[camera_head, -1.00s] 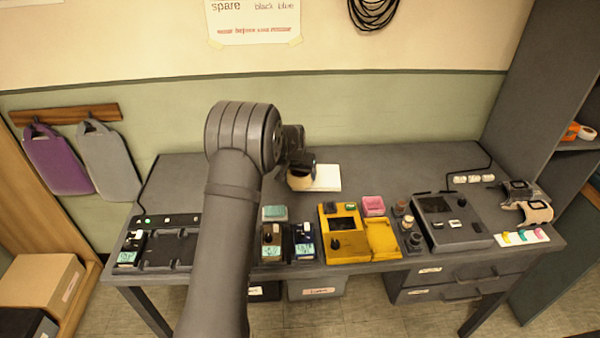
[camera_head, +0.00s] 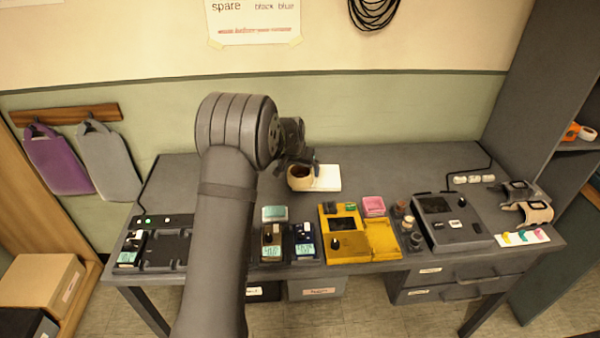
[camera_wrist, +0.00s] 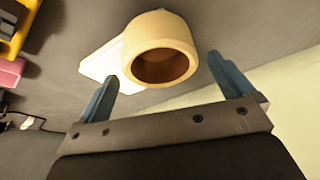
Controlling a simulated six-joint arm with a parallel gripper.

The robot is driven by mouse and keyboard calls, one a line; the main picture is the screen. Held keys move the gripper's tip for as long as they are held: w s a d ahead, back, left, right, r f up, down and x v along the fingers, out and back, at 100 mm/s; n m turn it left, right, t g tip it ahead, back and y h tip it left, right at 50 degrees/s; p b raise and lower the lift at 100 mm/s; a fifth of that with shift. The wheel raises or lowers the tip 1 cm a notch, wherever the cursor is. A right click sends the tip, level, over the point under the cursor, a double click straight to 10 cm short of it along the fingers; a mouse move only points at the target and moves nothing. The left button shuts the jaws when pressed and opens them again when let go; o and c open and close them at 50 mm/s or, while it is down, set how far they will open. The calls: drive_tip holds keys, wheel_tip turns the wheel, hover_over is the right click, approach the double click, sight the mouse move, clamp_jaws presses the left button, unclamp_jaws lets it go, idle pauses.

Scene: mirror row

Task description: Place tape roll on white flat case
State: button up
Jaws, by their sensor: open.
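The tape roll (camera_head: 300,184) is cream with a brown inner ring. It overlaps the left end of the white flat case (camera_head: 328,178) at the back of the bench. In the wrist view, the roll (camera_wrist: 160,27) covers part of the case (camera_wrist: 104,62) and looks seated over its end; whether all of its base is on the case is hidden. My gripper (camera_head: 308,163) is just above the roll, open and empty. In the wrist view, the blue fingers of my gripper (camera_wrist: 163,70) are spread apart, with the roll beyond their tips and clear of them.
The yellow device (camera_head: 345,240), a pink block (camera_head: 373,205) and the dark grey device (camera_head: 450,222) stand along the front and right. Small gadgets and a black tray (camera_head: 165,249) are at the front left. The bench right of the case is clear.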

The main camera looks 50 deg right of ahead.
drive_tip(key=v, duration=0.9)
approach(300, 173)
drive_tip(key=f, duration=0.4)
drive_tip(key=s+d+f, duration=0.1)
drive_tip(key=f, duration=0.1)
drive_tip(key=shift+f, duration=0.15)
wheel_tip(300, 173, up, 3)
drive_tip(key=shift+a, duration=0.1)
drive_tip(key=shift+r, duration=0.75)
